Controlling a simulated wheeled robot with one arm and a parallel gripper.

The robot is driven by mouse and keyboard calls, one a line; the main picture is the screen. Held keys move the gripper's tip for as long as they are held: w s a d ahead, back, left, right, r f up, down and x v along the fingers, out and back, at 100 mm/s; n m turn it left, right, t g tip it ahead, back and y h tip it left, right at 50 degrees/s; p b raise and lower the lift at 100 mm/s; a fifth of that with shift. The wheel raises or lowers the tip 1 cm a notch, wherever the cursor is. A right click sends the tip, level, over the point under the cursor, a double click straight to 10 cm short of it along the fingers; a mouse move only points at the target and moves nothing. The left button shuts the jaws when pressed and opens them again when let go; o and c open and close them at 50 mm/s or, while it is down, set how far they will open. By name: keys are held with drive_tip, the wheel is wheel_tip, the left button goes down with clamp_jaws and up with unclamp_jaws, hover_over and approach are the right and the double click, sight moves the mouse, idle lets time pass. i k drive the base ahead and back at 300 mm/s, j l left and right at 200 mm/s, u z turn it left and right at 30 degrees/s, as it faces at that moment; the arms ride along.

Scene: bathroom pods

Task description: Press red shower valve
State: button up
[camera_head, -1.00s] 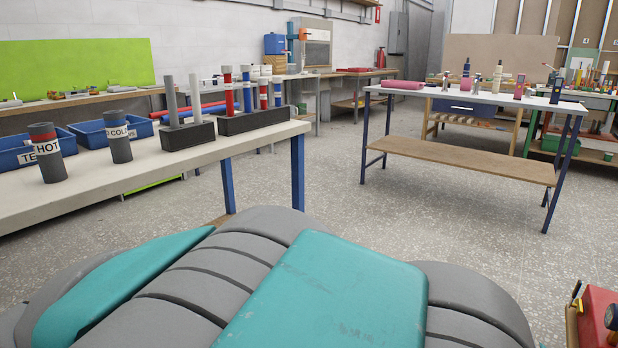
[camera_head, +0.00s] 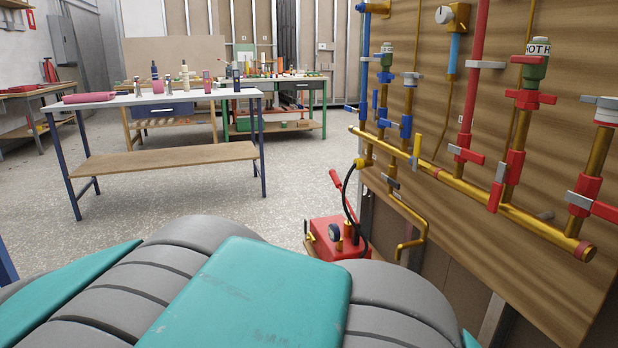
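Several red valves are on the plumbing board at the right of the head view. One red valve (camera_head: 530,99) sits below a green cap lettered "OTH", the rest of the word not readable. Another red valve (camera_head: 466,152) is at the foot of a red pipe (camera_head: 477,38). A red valve with a lever (camera_head: 497,190) and one at the right edge (camera_head: 590,200) sit just above the brass manifold. I cannot tell which one is the shower valve. My gripper is not in view.
The wooden board (camera_head: 560,250) fills the right side, with a brass manifold (camera_head: 480,207) and blue valves (camera_head: 386,77). A red pump box (camera_head: 335,238) stands on the floor before it. A white table (camera_head: 160,98) is at the left. The floor between is clear.

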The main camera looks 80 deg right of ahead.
sight(497, 187)
drive_tip(key=z, duration=3.9)
